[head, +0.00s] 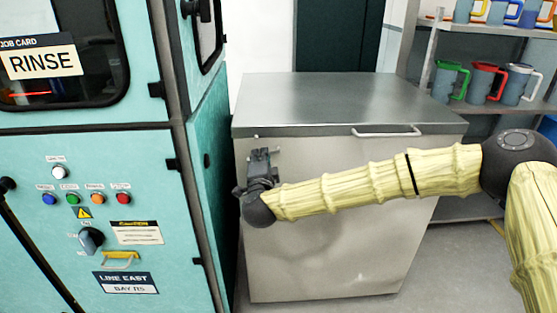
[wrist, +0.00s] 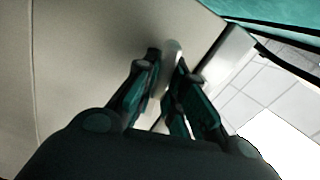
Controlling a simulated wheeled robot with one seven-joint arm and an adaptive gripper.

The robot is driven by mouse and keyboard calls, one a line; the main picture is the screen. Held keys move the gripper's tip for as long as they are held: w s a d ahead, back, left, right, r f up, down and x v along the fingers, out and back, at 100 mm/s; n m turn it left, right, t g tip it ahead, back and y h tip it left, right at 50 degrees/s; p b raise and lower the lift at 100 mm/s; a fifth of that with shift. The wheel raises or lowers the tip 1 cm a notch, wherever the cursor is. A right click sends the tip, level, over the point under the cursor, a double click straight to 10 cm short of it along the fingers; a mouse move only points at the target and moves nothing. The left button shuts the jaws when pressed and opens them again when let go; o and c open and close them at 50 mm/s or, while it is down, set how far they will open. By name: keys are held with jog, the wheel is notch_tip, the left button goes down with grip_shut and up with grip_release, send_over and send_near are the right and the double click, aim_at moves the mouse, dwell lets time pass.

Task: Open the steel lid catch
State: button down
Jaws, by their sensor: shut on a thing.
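A steel chest (head: 330,240) with a flat grey lid (head: 330,95) stands in the middle of the head view; the lid lies down on it. My gripper (head: 258,155) is at the upper left of its front face, just below the lid edge. In the wrist view my gripper (wrist: 167,72) has its two fingers closed around a small pale metal piece, the steel lid catch (wrist: 171,48). The fingers cover much of the catch, and the head view does not show it clearly.
A teal machine (head: 140,150) with buttons stands close at the left of the chest. A bar handle (head: 387,132) sits on the lid's front edge at the right. Shelves with several coloured-handled jugs (head: 482,82) stand at the back right. Floor is clear at the front right.

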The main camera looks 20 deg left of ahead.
dwell(0.5)
jog(key=c, duration=1.5)
grip_release()
jog(key=shift+s, duration=0.1)
jog(key=v, duration=1.2)
